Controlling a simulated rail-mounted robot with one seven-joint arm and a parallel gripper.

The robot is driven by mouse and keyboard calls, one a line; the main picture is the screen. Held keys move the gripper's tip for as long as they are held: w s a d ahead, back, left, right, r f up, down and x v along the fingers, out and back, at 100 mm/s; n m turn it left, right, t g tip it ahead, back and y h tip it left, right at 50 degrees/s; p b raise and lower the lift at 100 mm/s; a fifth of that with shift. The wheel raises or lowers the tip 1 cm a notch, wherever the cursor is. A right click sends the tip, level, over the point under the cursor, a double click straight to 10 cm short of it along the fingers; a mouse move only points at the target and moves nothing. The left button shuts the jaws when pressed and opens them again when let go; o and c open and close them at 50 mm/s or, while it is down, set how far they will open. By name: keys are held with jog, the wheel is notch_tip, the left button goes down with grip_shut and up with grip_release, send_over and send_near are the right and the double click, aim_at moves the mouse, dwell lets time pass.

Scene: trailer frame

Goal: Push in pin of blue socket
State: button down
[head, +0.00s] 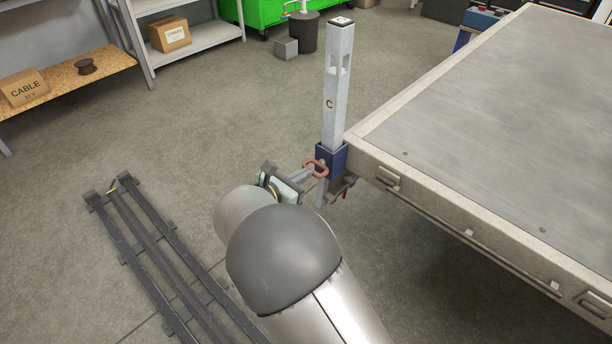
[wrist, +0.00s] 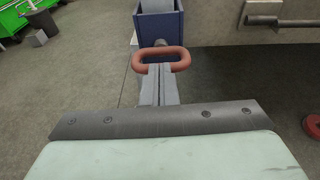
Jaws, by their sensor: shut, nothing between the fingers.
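The blue socket (head: 334,152) is at the near corner of the trailer frame. The socket's pin has a red oval ring handle (head: 321,174) on the side facing my gripper. My gripper (head: 306,174) is shut and empty, its fingertips at the ring. In the wrist view the closed fingers (wrist: 160,72) point straight at the blue socket (wrist: 143,27), with the red ring (wrist: 183,59) around or just above their tips. I cannot tell whether they touch. The pin's shaft is mostly hidden, so its depth is unclear.
The trailer bed (head: 480,110) fills the right side, with latches along its edge. A dark rail frame (head: 150,250) lies on the floor at left. A shelf with boxes (head: 170,34) stands at the back. Open floor lies between.

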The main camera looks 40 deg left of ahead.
jog(key=shift+w+r, duration=0.1)
jog(key=shift+w, duration=0.1)
jog(key=p+v, duration=0.3)
jog(key=v, duration=1.1)
jog(key=shift+s, duration=0.25)
